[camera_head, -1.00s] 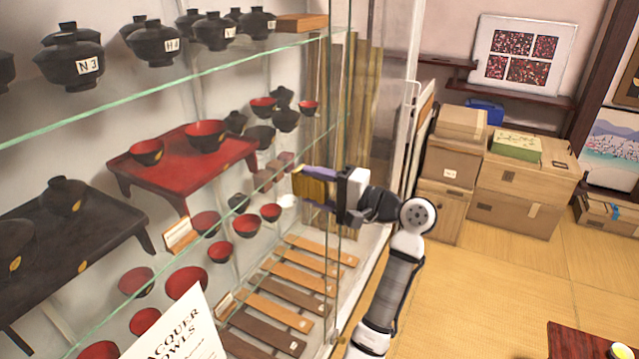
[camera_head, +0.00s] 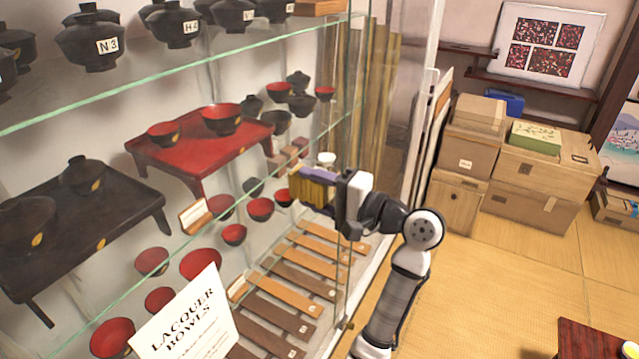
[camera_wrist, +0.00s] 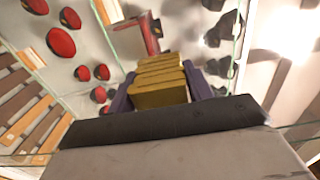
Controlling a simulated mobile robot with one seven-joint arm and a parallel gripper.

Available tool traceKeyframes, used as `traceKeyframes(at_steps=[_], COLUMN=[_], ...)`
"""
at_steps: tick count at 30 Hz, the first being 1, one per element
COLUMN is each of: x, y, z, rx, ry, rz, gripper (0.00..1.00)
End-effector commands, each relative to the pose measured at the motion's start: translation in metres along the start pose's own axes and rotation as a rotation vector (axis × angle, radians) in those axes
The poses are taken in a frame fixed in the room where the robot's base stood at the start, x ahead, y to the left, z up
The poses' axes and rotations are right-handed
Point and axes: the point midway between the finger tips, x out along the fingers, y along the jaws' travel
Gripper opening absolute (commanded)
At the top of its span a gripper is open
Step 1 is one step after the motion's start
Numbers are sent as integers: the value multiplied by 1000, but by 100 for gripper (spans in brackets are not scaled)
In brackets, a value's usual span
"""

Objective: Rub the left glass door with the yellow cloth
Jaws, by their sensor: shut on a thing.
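My gripper (camera_head: 322,189) is shut on the yellow cloth (camera_head: 308,191), a folded, layered block. In the wrist view the cloth (camera_wrist: 160,82) sits between the two purple-grey fingers (camera_wrist: 122,98). The glass door (camera_head: 190,224) fills the left and middle of the head view, with lacquerware showing through it. The cloth is close in front of the glass near its right edge. I cannot tell whether it touches the glass.
Behind the glass are a red low table (camera_head: 190,150), a black low table (camera_head: 80,225), several bowls, wooden strips (camera_head: 270,335) and a "Lacquer Bowls" sign (camera_head: 188,318). Cardboard boxes (camera_head: 535,180) stand at the right on tatami. Open floor (camera_head: 470,285) lies right of my arm.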

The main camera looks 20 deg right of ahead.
Motion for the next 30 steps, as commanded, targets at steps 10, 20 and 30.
traceKeyframes(at_steps=[10,20,30], x=[1,4,-2], y=[0,0,0], z=[19,37,36], rx=[-1,-1,-1], ry=[0,-1,-1], rz=[0,0,0], gripper=[32,32,32])
